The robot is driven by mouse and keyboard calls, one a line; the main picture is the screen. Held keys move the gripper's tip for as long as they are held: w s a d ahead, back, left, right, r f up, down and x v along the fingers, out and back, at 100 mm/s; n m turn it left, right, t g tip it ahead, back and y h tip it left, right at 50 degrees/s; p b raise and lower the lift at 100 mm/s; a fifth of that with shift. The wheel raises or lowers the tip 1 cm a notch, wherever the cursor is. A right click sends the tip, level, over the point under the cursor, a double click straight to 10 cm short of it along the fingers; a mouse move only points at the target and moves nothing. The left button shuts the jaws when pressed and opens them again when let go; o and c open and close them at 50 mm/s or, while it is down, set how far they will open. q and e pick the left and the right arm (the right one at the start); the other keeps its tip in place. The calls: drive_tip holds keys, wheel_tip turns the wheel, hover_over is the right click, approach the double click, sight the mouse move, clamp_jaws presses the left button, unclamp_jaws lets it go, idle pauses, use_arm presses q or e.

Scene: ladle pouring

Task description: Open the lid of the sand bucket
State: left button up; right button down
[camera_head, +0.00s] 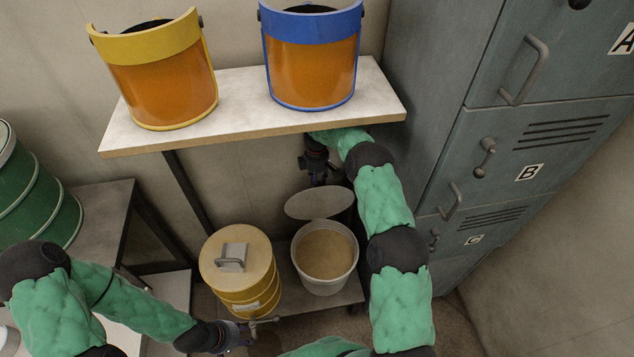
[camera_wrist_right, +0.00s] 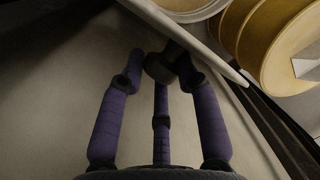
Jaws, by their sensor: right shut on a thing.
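The sand bucket (camera_head: 324,281) is a pale round bucket on the low shelf, with its top uncovered and brown sand (camera_head: 325,254) showing inside. Its flat grey lid (camera_head: 318,204) is off the rim, raised above and behind the bucket. My right gripper (camera_head: 318,178) is above the lid, shut on it. In the right wrist view my purple fingers (camera_wrist_right: 160,85) close around a dark knob (camera_wrist_right: 160,67). My left gripper (camera_head: 245,331) is low in front of the yellow drum, beside a small metal piece; its fingertips are too unclear to tell their state.
A yellow drum (camera_head: 256,284) with a handled lid stands just left of the bucket. A shelf (camera_head: 240,118) above holds yellow-rimmed (camera_head: 165,88) and blue-rimmed (camera_head: 311,66) orange face shields. Grey lockers (camera_head: 470,150) bound the right; a green drum (camera_head: 40,200) stands left.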

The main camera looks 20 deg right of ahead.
drive_tip(key=shift+s+d+f, duration=0.2)
drive_tip(key=shift+s+f, duration=0.1)
drive_tip(key=shift+f, duration=0.15)
drive_tip(key=c, duration=0.9)
unclamp_jaws()
drive_tip(key=shift+c, duration=0.2)
drive_tip(key=shift+w+d, duration=0.1)
drive_tip(key=shift+d, duration=0.05)
drive_tip(key=shift+w+r, duration=0.15)
drive_tip(key=shift+r, duration=0.1)
